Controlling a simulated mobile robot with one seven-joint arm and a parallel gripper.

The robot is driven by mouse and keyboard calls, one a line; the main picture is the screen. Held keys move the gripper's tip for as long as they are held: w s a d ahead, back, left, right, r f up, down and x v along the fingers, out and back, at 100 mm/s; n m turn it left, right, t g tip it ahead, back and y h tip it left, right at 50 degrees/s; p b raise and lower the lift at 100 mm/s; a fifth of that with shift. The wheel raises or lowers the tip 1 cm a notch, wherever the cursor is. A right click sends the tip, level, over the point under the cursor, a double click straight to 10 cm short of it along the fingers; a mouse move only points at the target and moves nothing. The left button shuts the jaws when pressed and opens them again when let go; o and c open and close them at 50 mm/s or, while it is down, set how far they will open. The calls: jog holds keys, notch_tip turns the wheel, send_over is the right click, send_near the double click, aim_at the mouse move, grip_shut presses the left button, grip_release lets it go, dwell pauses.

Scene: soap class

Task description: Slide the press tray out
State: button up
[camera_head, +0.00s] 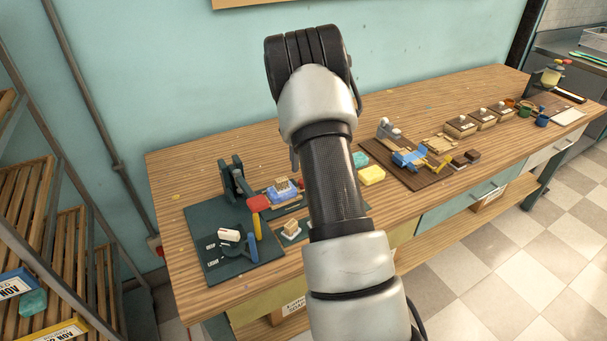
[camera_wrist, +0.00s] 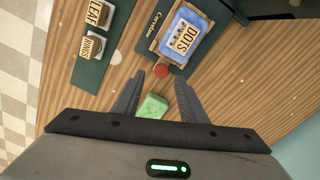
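The press tray (camera_wrist: 157,42) is a wooden-framed tray with a blue pad and a plate marked DOTS, at the upper middle of the wrist view. A round red knob (camera_wrist: 161,70) is at its near edge. In the head view a small blue tray-like piece (camera_head: 279,195) with a tan block lies beside the dark press (camera_head: 234,182). My gripper (camera_wrist: 160,81) is open, with its fingertips just short of the knob in the picture; I see no contact. My arm hides the gripper in the head view.
A green soap bar (camera_wrist: 152,107) shows between my fingers, on the bench. Stamps marked LEAF (camera_wrist: 97,14) and RINGS (camera_wrist: 92,45) sit on a dark board at left. A red-ended handle (camera_head: 258,203) stands near the press. Bare wood surrounds the soap.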

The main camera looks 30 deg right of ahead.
notch_tip(320, 180, up, 14)
jog(key=p, duration=0.1)
jog(key=shift+r, duration=0.1)
dwell(0.4)
jog(key=s+a+r+n+t+p, duration=0.2)
jog(key=s+a+r+n, duration=0.1)
jog(key=s+a+r, duration=0.5)
jog(key=s+a+r+n+t+p, duration=0.1)
jog(key=s+a+r+n+p, duration=0.35)
jog(key=r, duration=0.65)
jog(key=s+a+n+t+p, duration=0.1)
jog(key=s+a+n, duration=0.2)
jog(key=s, duration=0.6)
jog(key=s+a+n+t+p, duration=0.1)
jog(key=s+a+n, duration=0.2)
jog(key=s+a, duration=0.4)
jog(key=shift+s+a+r+t, duration=0.15)
jog(key=shift+s+t, duration=0.15)
jog(key=shift+s, duration=0.85)
